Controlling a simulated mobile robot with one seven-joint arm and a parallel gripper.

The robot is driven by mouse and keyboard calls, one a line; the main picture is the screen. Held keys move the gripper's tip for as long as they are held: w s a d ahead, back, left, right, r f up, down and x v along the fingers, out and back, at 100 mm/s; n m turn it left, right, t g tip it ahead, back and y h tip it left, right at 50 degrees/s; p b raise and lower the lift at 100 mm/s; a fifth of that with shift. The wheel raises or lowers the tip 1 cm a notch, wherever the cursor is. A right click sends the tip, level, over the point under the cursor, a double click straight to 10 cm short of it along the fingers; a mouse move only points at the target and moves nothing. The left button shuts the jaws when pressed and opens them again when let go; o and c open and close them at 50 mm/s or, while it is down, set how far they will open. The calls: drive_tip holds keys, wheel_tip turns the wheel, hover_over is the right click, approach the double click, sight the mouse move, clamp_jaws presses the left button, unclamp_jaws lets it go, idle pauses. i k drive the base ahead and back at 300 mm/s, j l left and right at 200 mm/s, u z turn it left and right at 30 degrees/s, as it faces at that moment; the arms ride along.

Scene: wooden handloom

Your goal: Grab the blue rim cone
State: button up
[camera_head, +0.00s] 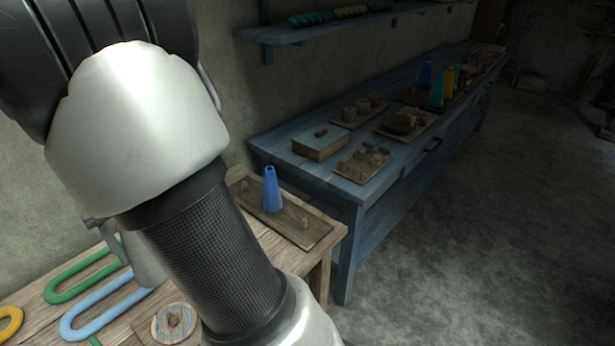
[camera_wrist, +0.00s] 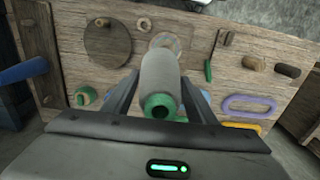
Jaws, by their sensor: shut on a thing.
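My gripper (camera_wrist: 161,86) is shut on a grey cone (camera_wrist: 158,70) in the wrist view. This cone has a green rim (camera_wrist: 160,105) around a dark hole at its near end; I see no blue rim on it. A solid blue cone (camera_head: 272,190) stands upright on a wooden tray in the head view. My arm hides most of the gripper there. A pale grey shape (camera_head: 143,264) shows beside the arm; I cannot tell whether it is the held cone. No cone with a blue rim is clearly visible.
The wooden table (camera_head: 45,300) holds a green loop (camera_head: 70,285), a light-blue loop (camera_head: 85,312) and a round disc (camera_head: 174,323). A long blue bench (camera_head: 350,185) bears boxes, trays and cones. A shelf (camera_head: 330,27) hangs above it.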

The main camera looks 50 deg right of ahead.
sight(272, 201)
drive_tip(key=l, duration=1.15)
drive_tip(key=k+l, duration=0.1)
drive_tip(key=l, duration=1)
